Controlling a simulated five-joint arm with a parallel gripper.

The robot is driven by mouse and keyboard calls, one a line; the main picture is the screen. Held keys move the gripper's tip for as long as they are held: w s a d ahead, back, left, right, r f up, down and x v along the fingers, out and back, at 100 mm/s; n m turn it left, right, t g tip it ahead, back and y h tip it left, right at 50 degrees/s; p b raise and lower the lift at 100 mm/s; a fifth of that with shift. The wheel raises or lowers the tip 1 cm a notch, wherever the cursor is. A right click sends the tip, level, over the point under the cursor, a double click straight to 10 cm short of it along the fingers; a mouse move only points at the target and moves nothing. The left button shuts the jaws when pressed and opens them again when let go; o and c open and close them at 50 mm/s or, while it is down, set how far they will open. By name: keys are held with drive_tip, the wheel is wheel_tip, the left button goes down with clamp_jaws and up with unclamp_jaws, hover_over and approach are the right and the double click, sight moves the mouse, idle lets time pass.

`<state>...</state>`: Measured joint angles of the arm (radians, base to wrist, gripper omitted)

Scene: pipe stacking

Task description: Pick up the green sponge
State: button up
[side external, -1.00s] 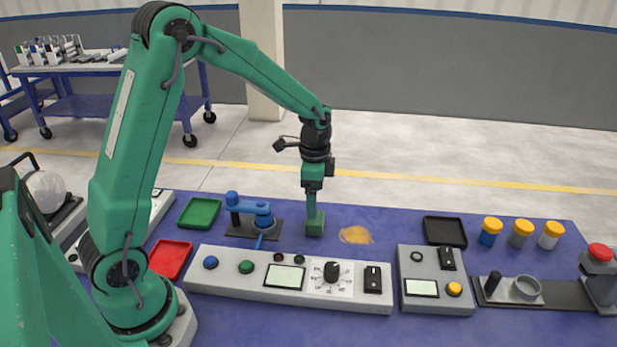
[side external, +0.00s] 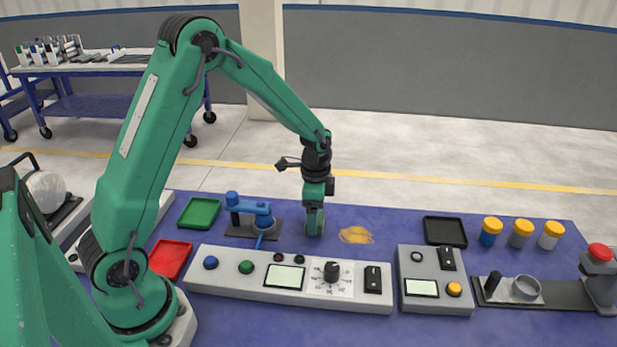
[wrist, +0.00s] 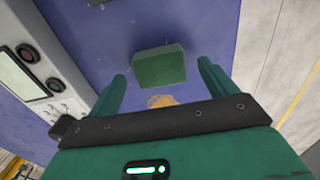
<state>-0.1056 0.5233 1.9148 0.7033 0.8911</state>
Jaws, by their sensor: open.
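The green sponge (wrist: 160,66) is a small block on the blue table. In the wrist view it lies just beyond and between the two finger tips, with a gap on each side. In the side view the sponge (side external: 314,227) stands directly under my gripper (side external: 314,212), whose fingers reach down around its top and partly hide it. In the wrist view my gripper (wrist: 162,70) is open, its green fingers apart and nothing held between them.
An orange-yellow spill (side external: 356,235) lies right of the sponge. A blue valve-like fixture (side external: 250,214) stands close on its left. A long control panel (side external: 290,278) lies in front. A black tray (side external: 445,231) and several jars (side external: 521,233) are further right.

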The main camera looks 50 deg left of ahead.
drive_tip(key=shift+f, duration=1.15)
drive_tip(key=c, duration=1.1)
drive_tip(key=shift+o, duration=0.2)
drive_tip(key=shift+r, duration=0.15)
drive_tip(key=shift+r, duration=0.55)
drive_tip(key=r, duration=0.3)
drive_tip(key=shift+s+d+r, duration=0.1)
drive_tip(key=shift+d, duration=0.25)
drive_tip(key=s+d+r, duration=0.4)
drive_tip(key=d+r, duration=0.2)
drive_tip(key=d, duration=0.4)
drive_tip(key=shift+s+r, duration=0.2)
drive_tip(key=shift+s, duration=0.2)
